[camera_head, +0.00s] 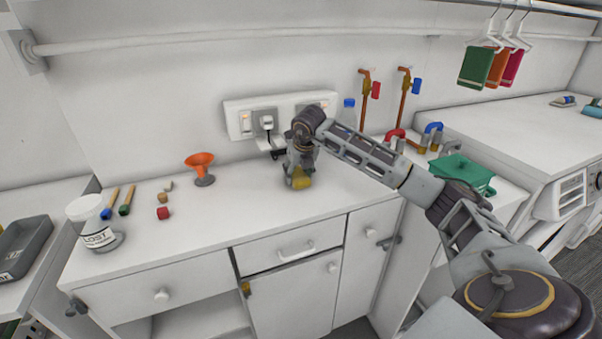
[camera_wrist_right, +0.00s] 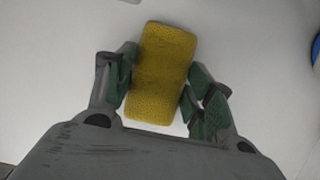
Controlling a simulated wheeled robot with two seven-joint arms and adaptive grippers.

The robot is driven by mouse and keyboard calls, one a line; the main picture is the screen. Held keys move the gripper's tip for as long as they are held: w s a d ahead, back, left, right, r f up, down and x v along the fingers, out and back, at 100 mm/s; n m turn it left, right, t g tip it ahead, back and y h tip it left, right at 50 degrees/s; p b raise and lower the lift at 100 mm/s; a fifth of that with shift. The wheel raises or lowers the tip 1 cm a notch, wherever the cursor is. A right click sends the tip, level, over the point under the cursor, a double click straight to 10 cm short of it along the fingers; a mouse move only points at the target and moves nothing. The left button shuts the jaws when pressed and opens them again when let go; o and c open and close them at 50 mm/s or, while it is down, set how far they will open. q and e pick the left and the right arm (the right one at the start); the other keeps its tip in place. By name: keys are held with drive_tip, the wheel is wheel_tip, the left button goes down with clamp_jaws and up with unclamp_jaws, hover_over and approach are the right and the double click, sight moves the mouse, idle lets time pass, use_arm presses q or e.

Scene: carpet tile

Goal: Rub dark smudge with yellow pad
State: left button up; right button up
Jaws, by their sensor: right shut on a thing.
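The yellow pad (camera_wrist_right: 160,75) is held between the two green-lined fingers of my right gripper (camera_wrist_right: 163,85) in the wrist view. In the head view my right gripper (camera_head: 299,172) points down over the white counter (camera_head: 235,210), and a bit of the yellow pad (camera_head: 300,180) shows at its tips. The pad is at or just above the counter; I cannot tell whether it touches. No dark smudge shows in either view; the gripper and pad may hide it. My left gripper is not in view.
An orange funnel (camera_head: 201,163) stands to the left of my right gripper. A socket panel (camera_head: 270,117) is on the wall behind. Counter around the gripper is clear.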

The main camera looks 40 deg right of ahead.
drive_tip(key=shift+w+a+r+p, duration=0.3)
drive_tip(key=shift+a+r+p, duration=0.15)
drive_tip(key=shift+r+p, duration=0.2)
drive_tip(key=shift+a+r, duration=0.1)
drive_tip(key=shift+r, duration=0.25)
drive_tip(key=shift+s+d+r+p, duration=0.1)
drive_tip(key=shift+d+r+p, duration=0.1)
drive_tip(key=shift+r+p, duration=0.65)
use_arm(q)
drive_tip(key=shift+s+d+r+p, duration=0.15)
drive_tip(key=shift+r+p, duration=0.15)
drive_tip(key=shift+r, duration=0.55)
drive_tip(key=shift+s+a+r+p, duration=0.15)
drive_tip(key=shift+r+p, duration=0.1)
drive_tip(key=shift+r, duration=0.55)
use_arm(e)
drive_tip(key=shift+r, duration=1.05)
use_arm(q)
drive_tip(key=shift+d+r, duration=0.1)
use_arm(e)
drive_tip(key=shift+r, duration=0.1)
drive_tip(key=shift+r+p, duration=0.9)
drive_tip(key=shift+r, duration=0.35)
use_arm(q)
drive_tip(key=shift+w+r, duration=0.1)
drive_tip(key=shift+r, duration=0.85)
use_arm(e)
drive_tip(key=shift+r, duration=0.2)
